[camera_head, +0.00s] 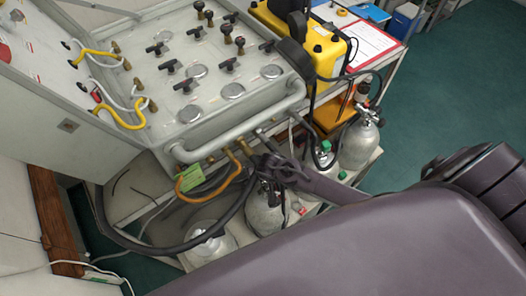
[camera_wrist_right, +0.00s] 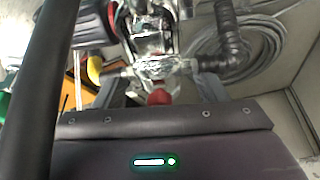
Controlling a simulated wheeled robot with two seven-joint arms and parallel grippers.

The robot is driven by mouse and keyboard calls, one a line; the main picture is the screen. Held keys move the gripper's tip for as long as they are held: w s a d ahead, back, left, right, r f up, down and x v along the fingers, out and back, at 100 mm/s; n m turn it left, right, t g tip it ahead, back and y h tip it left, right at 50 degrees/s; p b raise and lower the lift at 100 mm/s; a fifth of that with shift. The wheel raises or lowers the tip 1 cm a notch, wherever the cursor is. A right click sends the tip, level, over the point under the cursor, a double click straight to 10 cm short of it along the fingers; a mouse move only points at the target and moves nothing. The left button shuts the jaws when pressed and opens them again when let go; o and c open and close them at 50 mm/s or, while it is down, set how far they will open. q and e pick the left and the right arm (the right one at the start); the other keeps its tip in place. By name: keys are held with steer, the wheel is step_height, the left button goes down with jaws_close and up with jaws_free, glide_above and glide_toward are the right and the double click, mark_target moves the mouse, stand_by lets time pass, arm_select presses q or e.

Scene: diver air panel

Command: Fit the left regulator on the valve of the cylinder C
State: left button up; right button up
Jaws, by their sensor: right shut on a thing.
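My right gripper (camera_head: 272,168) reaches in from the right below the panel's front rail, above a grey cylinder (camera_head: 264,215). In the right wrist view its two fingers (camera_wrist_right: 160,88) are closed on a silver metal fitting (camera_wrist_right: 150,68), which looks like a regulator, with a red end and a black ribbed hose joint (camera_wrist_right: 232,45) beside it. The gripper and hoses hide this cylinder's valve, so I cannot tell whether the regulator touches it. More cylinders stand at the lower left (camera_head: 210,240) and to the right (camera_head: 357,148). I cannot read which is C. My left gripper is out of view.
The panel (camera_head: 205,75) with knobs and gauges overhangs the cylinders. A thick black hose (camera_head: 150,243) loops at the left, and an orange hose (camera_head: 190,196) hangs by a green tag (camera_head: 190,179). A yellow case (camera_head: 310,45) sits at the back. Green floor is clear at the upper right.

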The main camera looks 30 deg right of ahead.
steer(key=shift+f, duration=0.4)
steer(key=o, duration=1.4)
steer(key=shift+o, duration=1.2)
steer(key=shift+v, duration=3.9)
steer(key=shift+s+f, duration=0.1)
